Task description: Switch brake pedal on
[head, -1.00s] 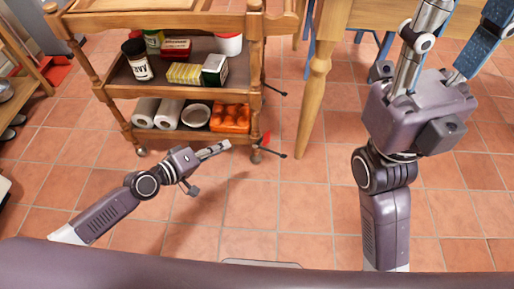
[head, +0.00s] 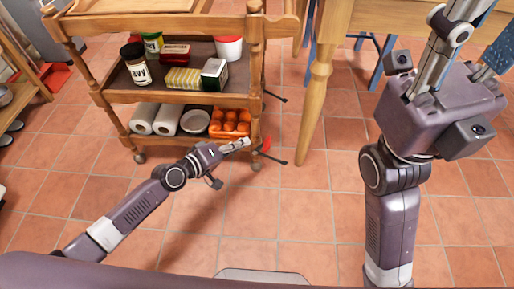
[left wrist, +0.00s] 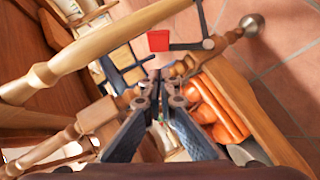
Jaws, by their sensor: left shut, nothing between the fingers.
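The brake pedal is a small red piece (head: 265,144) by the lower right corner post of the wooden trolley. In the left wrist view the red pedal (left wrist: 158,41) shows just beyond the fingers, with a dark lever beside it. My left gripper (head: 246,143) is shut and empty, its tip just left of the pedal in the head view. In the left wrist view its fingers (left wrist: 158,86) lie together below the pedal; I cannot tell whether they touch it. My right gripper (head: 470,35) is raised at the upper right, partly cut off.
The trolley (head: 185,97) holds jars and boxes on its middle shelf, and paper rolls, a bowl and orange items (head: 231,121) on the lower one. A wooden table leg (head: 314,110) stands to the right. The tiled floor in front is clear.

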